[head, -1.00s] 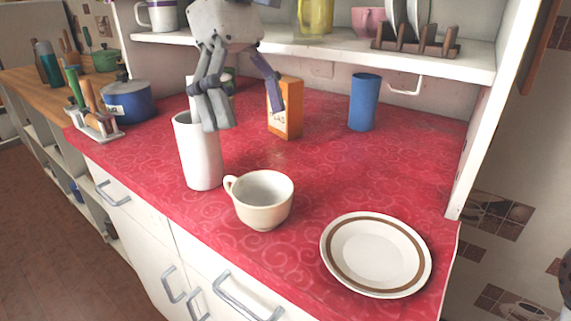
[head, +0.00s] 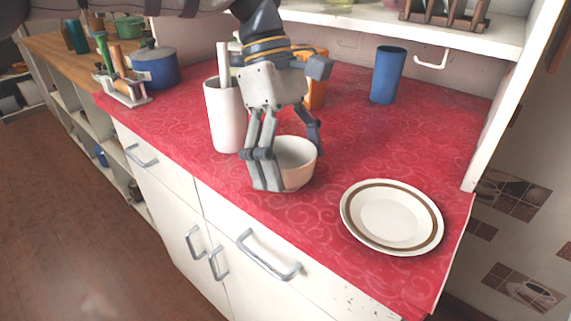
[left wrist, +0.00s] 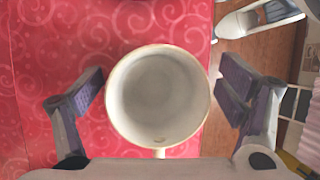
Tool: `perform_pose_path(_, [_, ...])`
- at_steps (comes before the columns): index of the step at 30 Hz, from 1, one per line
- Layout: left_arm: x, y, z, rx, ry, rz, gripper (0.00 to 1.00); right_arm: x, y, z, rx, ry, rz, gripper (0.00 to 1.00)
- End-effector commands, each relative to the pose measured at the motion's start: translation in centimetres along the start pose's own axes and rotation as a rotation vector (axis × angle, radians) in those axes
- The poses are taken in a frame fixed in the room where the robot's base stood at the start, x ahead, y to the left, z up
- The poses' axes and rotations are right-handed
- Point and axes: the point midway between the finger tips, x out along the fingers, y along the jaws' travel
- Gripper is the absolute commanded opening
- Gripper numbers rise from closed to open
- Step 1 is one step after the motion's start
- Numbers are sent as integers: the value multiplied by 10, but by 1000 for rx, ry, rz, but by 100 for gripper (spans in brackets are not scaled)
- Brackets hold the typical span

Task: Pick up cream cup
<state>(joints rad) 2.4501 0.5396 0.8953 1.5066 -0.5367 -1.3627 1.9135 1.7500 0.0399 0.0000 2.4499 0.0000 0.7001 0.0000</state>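The cream cup (head: 297,160) stands upright on the red counter. In the left wrist view the cup (left wrist: 157,97) is seen from above, empty, with its handle toward the bottom edge. My left gripper (head: 290,170) is open, pointing down over the cup, with one finger on each side of it. In the left wrist view the fingers of my left gripper (left wrist: 160,92) flank the cup, with a gap showing on both sides. The gripper hides the cup's left part in the head view. My right gripper is not in view.
A white container (head: 224,118) stands close behind and left of the cup. A brown-rimmed plate (head: 391,216) lies to the right. A blue tumbler (head: 388,76) and an orange box (head: 316,82) stand farther back. A shelf (head: 400,28) overhangs the counter's back.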

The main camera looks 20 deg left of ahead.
Motion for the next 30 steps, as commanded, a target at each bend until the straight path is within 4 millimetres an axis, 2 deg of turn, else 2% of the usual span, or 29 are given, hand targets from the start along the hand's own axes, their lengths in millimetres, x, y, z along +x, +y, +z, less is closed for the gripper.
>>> perform_pose_path(1, [0,0,0,0,0,0,73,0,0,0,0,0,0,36])
perform_pose_path(6, [0,0,0,0,0,0,35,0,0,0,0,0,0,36])
perform_pose_path(7, [0,0,0,0,0,0,33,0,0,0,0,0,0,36])
perform_pose_path(17, [-5,0,2,0,1,1,32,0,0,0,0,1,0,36])
perform_pose_path(20, [-17,-2,7,1,3,3,32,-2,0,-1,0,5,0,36])
perform_pose_path(22, [-32,-4,13,1,3,7,32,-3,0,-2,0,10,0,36])
perform_pose_path(27, [-76,-50,24,6,7,19,32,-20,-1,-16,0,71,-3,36])
perform_pose_path(29, [-89,-66,26,4,4,14,32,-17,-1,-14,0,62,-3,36])
perform_pose_path(30, [-92,-81,24,4,3,9,32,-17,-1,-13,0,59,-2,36])
